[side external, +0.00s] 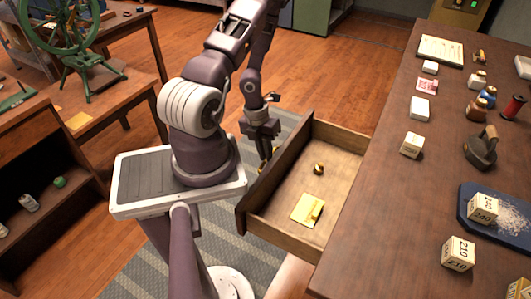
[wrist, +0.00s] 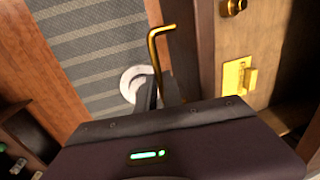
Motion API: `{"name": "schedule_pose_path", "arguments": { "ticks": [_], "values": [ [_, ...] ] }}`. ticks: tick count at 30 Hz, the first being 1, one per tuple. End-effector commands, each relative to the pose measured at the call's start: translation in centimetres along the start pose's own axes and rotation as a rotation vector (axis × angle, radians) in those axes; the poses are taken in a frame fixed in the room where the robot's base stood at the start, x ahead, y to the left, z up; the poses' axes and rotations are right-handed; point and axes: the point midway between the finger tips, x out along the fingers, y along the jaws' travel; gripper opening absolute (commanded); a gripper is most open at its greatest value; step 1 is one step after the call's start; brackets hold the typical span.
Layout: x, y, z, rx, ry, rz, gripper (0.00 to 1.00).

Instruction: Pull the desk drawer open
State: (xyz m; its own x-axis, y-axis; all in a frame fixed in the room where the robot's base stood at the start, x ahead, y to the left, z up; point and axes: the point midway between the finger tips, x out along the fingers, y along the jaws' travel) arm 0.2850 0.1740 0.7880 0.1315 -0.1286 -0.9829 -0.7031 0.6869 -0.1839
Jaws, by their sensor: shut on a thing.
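The desk drawer (side external: 282,176) stands well out from the desk (side external: 400,190), with its open inside showing. Its front panel faces my arm. A brass handle (wrist: 153,48) sticks out from the drawer front in the wrist view. My gripper (side external: 264,157) is at the outer side of the drawer front in the side view. In the wrist view my gripper's fingers (wrist: 160,92) are shut on the handle near its lower end. The exact contact is partly hidden by the gripper body.
Inside the drawer lie a small dark and brass item (side external: 319,168) and a yellow thing (side external: 308,208). The desktop carries an iron (side external: 481,150), a blue tray (side external: 470,222), bottles and several pale blocks. A striped rug (side external: 135,262) covers the floor below.

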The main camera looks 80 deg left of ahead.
Motion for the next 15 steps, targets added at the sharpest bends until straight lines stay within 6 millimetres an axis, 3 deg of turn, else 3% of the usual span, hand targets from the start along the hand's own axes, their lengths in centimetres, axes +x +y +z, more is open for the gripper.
{"name": "schedule_pose_path", "arguments": {
  "ticks": [12, 15],
  "values": [
    [-0.1, 0.0, 0.0, 0.000, 0.000, 0.000, 0.00],
    [-0.2, 1.1, 0.1, -0.002, -0.002, 0.000, 0.00]
  ]
}}
